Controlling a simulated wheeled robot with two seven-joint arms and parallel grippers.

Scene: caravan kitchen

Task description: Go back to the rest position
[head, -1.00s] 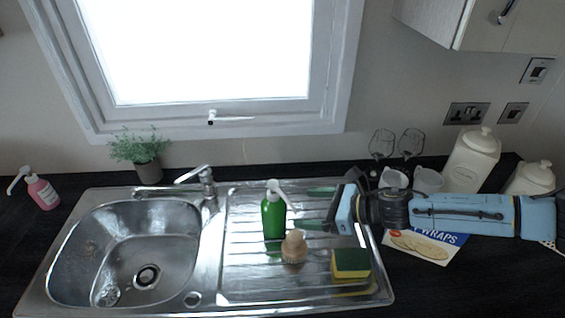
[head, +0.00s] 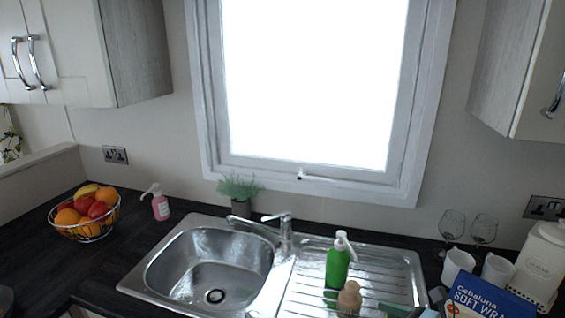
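Only a small light-blue and dark piece (head: 431,312) shows at the bottom edge in the head view, left of the soft wraps box (head: 488,300). It looks like part of my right gripper; its fingers cannot be made out, so I cannot tell if it is open or shut. My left gripper is not in view. Nothing is seen held.
The sink (head: 208,268) has a green soap bottle (head: 338,266) and a brush (head: 350,297) on its drainer. A fruit bowl (head: 85,218) and pink bottle (head: 160,206) stand left. Glasses (head: 482,229), white cups and a canister (head: 541,262) stand right.

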